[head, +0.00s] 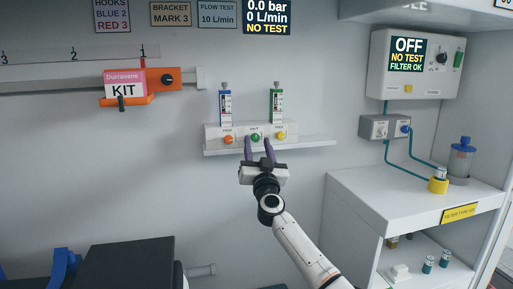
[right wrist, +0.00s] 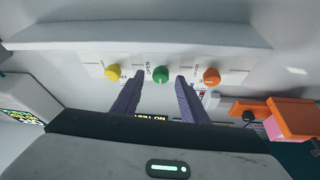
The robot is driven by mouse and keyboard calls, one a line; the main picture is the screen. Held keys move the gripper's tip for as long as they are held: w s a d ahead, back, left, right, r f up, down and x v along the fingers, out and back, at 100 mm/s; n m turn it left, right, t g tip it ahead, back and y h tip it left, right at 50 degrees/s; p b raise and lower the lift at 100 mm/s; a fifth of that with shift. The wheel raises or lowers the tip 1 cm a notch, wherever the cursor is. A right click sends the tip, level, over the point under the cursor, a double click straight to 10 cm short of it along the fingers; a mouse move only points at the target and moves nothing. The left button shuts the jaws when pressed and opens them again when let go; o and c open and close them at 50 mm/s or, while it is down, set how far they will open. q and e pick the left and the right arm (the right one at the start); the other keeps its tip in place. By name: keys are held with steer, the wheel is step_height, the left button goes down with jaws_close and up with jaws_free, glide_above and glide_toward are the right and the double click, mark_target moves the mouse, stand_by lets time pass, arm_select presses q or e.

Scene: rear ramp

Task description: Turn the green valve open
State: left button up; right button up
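The green valve (head: 255,138) is a small round knob on a white panel (head: 212,139) on the back wall, between an orange knob (head: 228,140) and a yellow knob (head: 281,136). My right gripper (head: 258,143) is in front of it, open, with a purple finger on each side. In the right wrist view the green knob (right wrist: 160,74) shows between the two fingertips (right wrist: 160,80), with a gap on both sides. I cannot tell how far the tips reach past its face. My left gripper is not in view.
Two small gauge tubes, blue (head: 226,107) and green (head: 276,106), stand above the panel. An orange kit holder (head: 127,87) hangs on a rail to the left. A control box (head: 417,64) reading OFF and a white cabinet (head: 400,184) are at the right. A display (head: 267,16) reads 0 L/min.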

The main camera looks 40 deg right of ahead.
steer(key=shift+x, duration=0.8)
steer(key=shift+c, duration=0.5)
